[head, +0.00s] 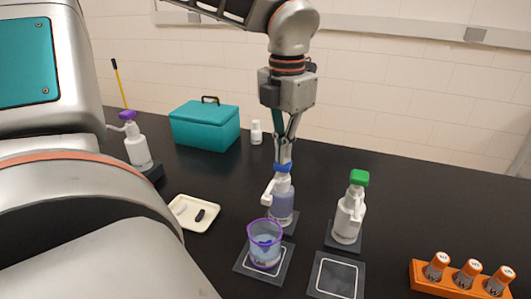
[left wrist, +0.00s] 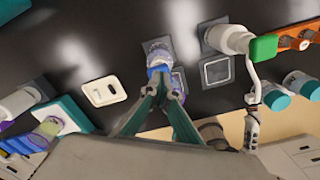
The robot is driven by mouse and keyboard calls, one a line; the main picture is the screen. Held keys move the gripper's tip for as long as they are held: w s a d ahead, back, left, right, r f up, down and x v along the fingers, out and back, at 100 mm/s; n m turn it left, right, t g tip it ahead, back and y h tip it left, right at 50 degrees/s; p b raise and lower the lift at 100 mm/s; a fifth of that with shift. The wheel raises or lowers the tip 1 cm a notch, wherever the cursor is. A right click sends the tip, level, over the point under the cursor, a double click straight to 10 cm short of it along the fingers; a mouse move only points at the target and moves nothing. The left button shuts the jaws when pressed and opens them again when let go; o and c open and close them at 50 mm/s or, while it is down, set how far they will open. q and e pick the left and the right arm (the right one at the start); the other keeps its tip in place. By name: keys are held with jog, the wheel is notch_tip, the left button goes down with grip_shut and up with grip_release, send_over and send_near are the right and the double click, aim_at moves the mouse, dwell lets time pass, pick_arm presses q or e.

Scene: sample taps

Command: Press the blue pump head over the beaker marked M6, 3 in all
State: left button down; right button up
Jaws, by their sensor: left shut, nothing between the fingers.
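The blue pump head (head: 283,168) tops a bottle (head: 281,199) with bluish liquid, on a dark pad. Its white spout points toward the front left, over a clear purple-rimmed beaker (head: 265,244) holding blue liquid. I cannot read a mark on the beaker. My left gripper (head: 284,160) points down, shut and empty, with its fingertips right at the top of the blue head; whether they touch it I cannot tell. In the left wrist view the fingertips (left wrist: 162,84) lie against the blue head (left wrist: 158,72) in the picture. My right gripper is not in view.
A green-headed pump bottle (head: 350,208) stands to the right, with an empty pad (head: 337,276) before it. A purple-headed bottle (head: 137,146), teal box (head: 205,125), cream tray (head: 194,213), small white bottle (head: 256,132) and orange rack (head: 458,280) stand around on the black bench.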

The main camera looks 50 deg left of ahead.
pick_arm(q)
jog(key=shift+f, duration=0.4)
jog(key=shift+r, duration=0.1)
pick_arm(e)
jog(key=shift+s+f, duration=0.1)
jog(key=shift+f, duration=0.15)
pick_arm(q)
jog(key=shift+r, duration=0.15)
jog(key=shift+r+p, duration=0.4)
jog(key=shift+r, duration=1.1)
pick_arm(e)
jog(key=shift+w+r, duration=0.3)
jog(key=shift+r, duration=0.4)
pick_arm(q)
jog(key=shift+f, duration=0.1)
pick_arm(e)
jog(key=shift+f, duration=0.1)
